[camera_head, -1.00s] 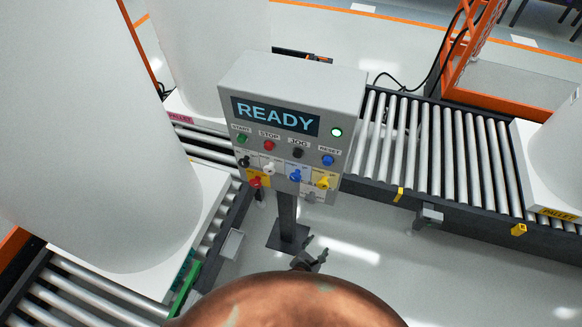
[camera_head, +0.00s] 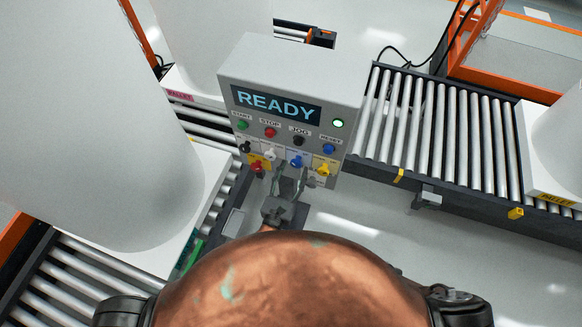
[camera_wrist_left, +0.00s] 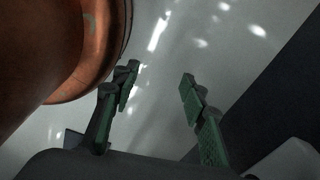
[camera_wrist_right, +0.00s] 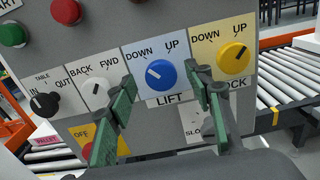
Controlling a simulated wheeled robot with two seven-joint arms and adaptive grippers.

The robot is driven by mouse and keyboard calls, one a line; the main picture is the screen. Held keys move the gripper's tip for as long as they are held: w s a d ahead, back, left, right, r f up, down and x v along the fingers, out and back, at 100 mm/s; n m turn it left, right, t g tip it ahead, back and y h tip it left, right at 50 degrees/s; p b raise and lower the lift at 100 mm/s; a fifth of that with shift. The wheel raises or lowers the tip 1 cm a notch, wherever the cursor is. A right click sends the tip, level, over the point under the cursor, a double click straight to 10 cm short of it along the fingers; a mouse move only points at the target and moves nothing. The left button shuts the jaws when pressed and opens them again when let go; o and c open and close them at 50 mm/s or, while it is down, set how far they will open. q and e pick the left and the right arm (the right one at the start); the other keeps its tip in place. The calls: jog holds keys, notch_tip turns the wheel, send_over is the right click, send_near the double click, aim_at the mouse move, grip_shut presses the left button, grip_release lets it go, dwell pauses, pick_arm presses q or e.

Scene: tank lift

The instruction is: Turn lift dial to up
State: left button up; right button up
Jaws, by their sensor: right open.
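The lift dial is a blue knob (camera_wrist_right: 161,75) with DOWN and UP marked above it and LIFT below. Its white mark points up and left, toward DOWN. In the head view the dial (camera_head: 296,160) sits in the lower row of the grey control panel (camera_head: 290,85). My right gripper (camera_wrist_right: 162,84) is open, its green-padded fingers on either side of the dial in the wrist picture; whether they touch it I cannot tell. In the head view this gripper (camera_head: 288,186) is just below the dial. My left gripper (camera_wrist_left: 159,76) is open and empty above the floor.
A yellow dial (camera_wrist_right: 234,58) is right of the lift dial, a white FWD/BACK dial (camera_wrist_right: 97,91) left of it. A red knob on yellow (camera_head: 257,166) is low on the panel. Roller conveyors (camera_head: 440,125) flank the panel, with a large white tank (camera_head: 100,130) at left.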

jog(key=shift+w+d, duration=0.15)
jog(key=shift+w, duration=0.25)
jog(key=shift+w+d, duration=0.1)
jog(key=shift+w, duration=0.15)
pick_arm(q)
jog(key=shift+w+r, duration=0.1)
jog(key=shift+w, duration=0.85)
pick_arm(e)
jog(key=shift+c, duration=0.7)
jog(key=c, duration=0.9)
jog(key=shift+a, duration=0.3)
jog(key=shift+c, duration=0.6)
pick_arm(q)
jog(key=shift+s, duration=0.4)
pick_arm(e)
jog(key=shift+d, duration=0.1)
